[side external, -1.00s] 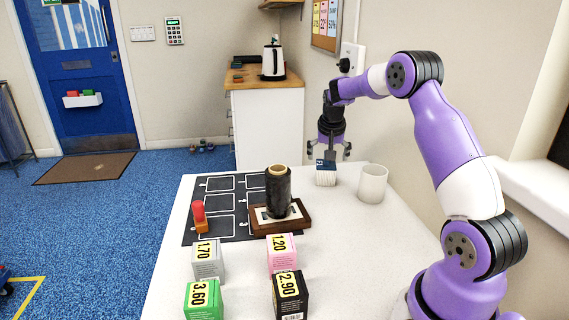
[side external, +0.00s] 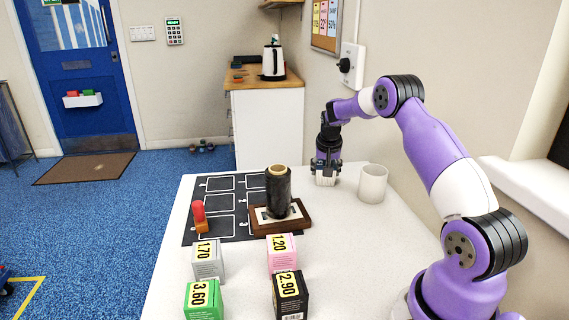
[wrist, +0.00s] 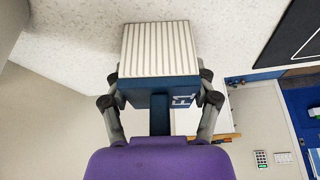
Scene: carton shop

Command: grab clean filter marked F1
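The filter marked F1 (wrist: 160,50) has a white pleated face and a dark blue frame with a white F1 mark, seen in the wrist view. In the side view the filter (side external: 326,179) stands on the white table, left of a white cup. My gripper (side external: 326,167) is down over it, with its fingers on opposite sides. In the wrist view my gripper (wrist: 160,80) has both fingertips against the frame's sides and looks shut on it. My gripper hides most of the blue top in the side view. I see no gap below the filter.
The white cup (side external: 373,183) stands close on the right. A dark roll (side external: 278,194) stands on a brown wooden base (side external: 302,223). A red-topped stamp-like object (side external: 199,214) is on the black outlined mat (side external: 233,230). Several priced cartons (side external: 204,298) are in front.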

